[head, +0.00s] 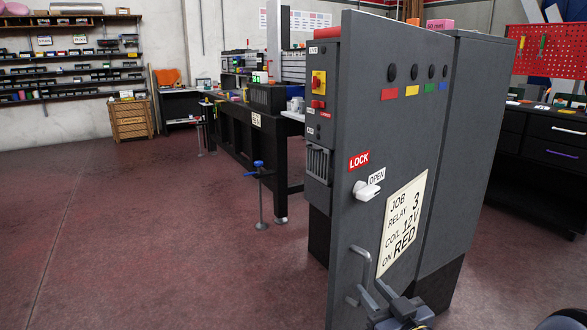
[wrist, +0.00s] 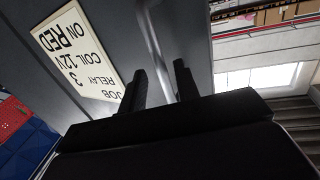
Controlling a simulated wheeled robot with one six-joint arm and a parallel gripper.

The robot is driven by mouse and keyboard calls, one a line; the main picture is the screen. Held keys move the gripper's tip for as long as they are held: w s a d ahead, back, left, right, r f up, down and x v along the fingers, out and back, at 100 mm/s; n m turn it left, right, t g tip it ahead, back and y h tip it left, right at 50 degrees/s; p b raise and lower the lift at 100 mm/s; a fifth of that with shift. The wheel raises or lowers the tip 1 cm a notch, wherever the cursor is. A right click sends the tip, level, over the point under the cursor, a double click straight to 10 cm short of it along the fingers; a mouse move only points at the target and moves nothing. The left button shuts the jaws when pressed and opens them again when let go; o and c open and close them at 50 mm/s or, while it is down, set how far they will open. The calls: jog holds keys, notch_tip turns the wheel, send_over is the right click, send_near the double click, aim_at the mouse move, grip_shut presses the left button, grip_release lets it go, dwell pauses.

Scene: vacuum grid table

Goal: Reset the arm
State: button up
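My gripper (head: 373,291) is low in front of the grey cabinet (head: 440,130), beside its metal bar handle (head: 359,262). In the wrist view, the two dark fingers of my gripper (wrist: 159,68) stand apart, and the handle (wrist: 150,35) shows in the gap between them. I cannot tell whether either finger touches it. A job card (head: 402,220) reading "JOB RELAY 3 COIL 12V ON RED" is on the cabinet front; the card also shows in the wrist view (wrist: 75,50).
A white latch (head: 367,191) sits between LOCK and OPEN labels above the handle. A dark workbench (head: 245,125) stands behind the cabinet, with a blue-topped stand (head: 260,190) before it. A dark drawer unit (head: 540,150) is at right. The red floor at left is clear.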

aim_at(367, 286)
jog(key=shift+x, duration=1.6)
